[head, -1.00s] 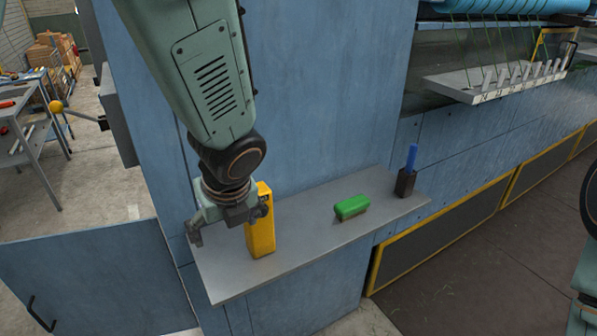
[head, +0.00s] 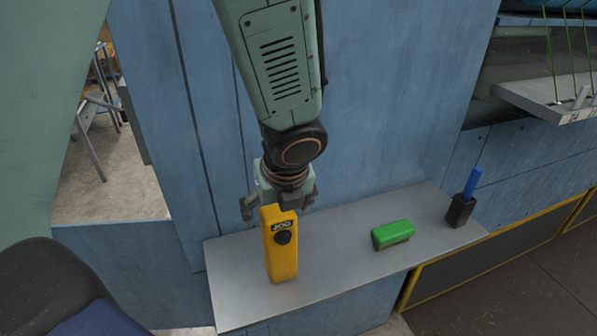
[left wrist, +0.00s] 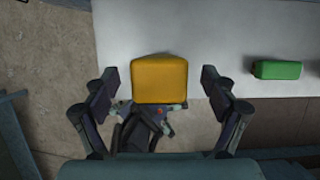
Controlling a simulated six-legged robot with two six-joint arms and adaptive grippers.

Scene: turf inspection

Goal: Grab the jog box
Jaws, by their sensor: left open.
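In the left wrist view the box's yellow top (left wrist: 160,80) lies between the two spread fingers, with a gap on each side. My right gripper is not seen.
A green brush (head: 393,234) lies on the shelf to the right of the box. A dark holder (head: 460,211) with a blue tool (head: 472,184) stands at the shelf's right end. The shelf between box and brush is clear.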

